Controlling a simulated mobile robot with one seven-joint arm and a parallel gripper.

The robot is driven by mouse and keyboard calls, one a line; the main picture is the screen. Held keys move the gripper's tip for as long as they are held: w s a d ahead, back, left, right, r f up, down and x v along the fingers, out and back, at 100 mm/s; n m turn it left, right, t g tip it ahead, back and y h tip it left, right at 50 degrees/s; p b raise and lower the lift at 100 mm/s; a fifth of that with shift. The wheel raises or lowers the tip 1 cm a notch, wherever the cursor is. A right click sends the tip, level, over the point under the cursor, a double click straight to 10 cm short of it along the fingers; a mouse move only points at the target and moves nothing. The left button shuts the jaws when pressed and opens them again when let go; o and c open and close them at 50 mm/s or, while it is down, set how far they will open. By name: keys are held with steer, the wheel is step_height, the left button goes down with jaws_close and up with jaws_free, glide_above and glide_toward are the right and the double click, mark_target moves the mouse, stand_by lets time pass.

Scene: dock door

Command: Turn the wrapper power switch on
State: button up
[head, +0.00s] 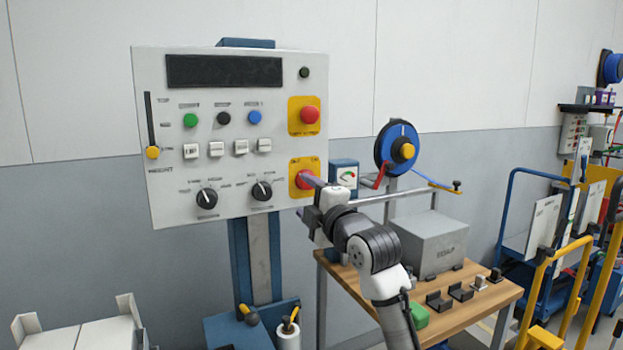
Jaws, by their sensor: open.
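The grey wrapper control panel (232,95) faces me on a blue post. At its lower right is a yellow plate (296,166) with a red switch (302,181), which looks like the power switch. My gripper (312,184) is right at this red switch, coming from the right. Its fingers cover part of the switch, so its handle position is hidden. The gripper appears open; I cannot tell whether the fingers touch the switch or stand around it.
Above is another yellow plate with a red button (310,115). Two black knobs (261,191) sit left of my gripper. A wooden bench (455,318) with a grey box (432,243) stands right, and a blue reel (397,148) rises behind my arm. Carts (540,215) fill the far right.

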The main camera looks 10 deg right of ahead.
steer(key=d+h, duration=0.2)
steer(key=d, duration=0.5)
steer(key=p+x, duration=0.5)
steer(key=x, duration=0.8)
steer(key=shift+a+f+g, duration=0.3)
steer(key=shift+a+f, duration=0.1)
steer(key=shift+f, duration=0.15)
steer(key=c, duration=1)
